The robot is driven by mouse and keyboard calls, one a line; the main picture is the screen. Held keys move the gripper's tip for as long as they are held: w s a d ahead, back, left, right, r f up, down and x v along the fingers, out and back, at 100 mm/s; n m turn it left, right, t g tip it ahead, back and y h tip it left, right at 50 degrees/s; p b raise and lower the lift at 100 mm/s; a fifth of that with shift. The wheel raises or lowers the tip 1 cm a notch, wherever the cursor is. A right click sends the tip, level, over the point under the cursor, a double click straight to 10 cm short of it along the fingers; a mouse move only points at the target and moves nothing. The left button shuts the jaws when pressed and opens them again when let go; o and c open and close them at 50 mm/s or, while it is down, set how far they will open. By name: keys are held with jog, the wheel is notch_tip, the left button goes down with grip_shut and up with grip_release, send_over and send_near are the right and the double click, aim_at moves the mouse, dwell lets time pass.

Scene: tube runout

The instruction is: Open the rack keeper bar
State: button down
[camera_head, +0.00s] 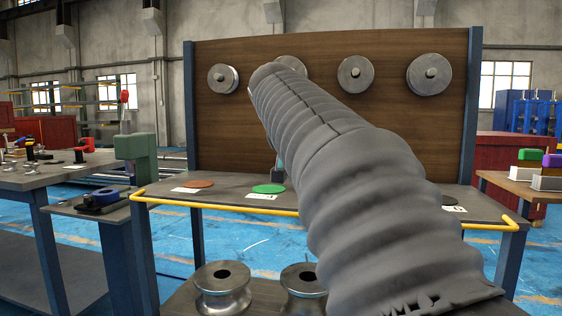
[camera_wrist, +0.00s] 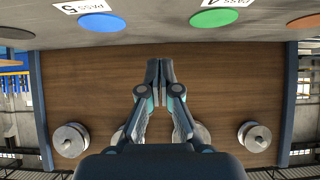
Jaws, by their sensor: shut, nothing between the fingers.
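I cannot make out a rack keeper bar with certainty in either view. A wooden board (camera_head: 225,130) between blue posts carries several metal rollers on pegs, such as the far-right roller (camera_head: 429,74). My gripper (camera_wrist: 159,62) is shut and empty in the wrist view, fingertips together in front of the board (camera_wrist: 100,75). It appears apart from the rollers, which show at left (camera_wrist: 70,140) and right (camera_wrist: 254,136) and partly behind its fingers. In the head view my grey-sleeved arm hides most of the gripper and the middle of the board.
A bench (camera_head: 225,200) with a yellow front rail (camera_head: 225,204) stands below the board. Flat green (camera_head: 269,189) and brown (camera_head: 199,184) discs lie on it by labels. Two grooved rollers (camera_head: 222,290) stand in the foreground. A cluttered table (camera_head: 50,175) is at left.

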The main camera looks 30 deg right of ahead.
jog(key=s+a+f+b, duration=0.2)
jog(key=s+a+f, duration=0.3)
jog(key=s+f, duration=0.1)
jog(key=shift+a, duration=0.3)
jog(key=s+a+f+n+g+y, duration=0.1)
jog(key=a+f+n+y, duration=0.15)
jog(key=f, duration=0.35)
jog(key=s+a+f+n+y, duration=0.1)
jog(key=a+f+n, duration=0.2)
jog(key=f, duration=0.3)
jog(key=s+a+f+n+y+p, duration=0.1)
jog(key=s+a+f+y+p, duration=0.1)
jog(key=s+a+f, duration=0.3)
jog(key=s+a+f+n+g+y+p, duration=0.1)
jog(key=s+a+f, duration=0.4)
jog(key=s, duration=0.5)
jog(key=shift+f+n+y+p, duration=0.35)
jog(key=shift+f+n+p, duration=0.2)
jog(key=shift+f+p, duration=0.75)
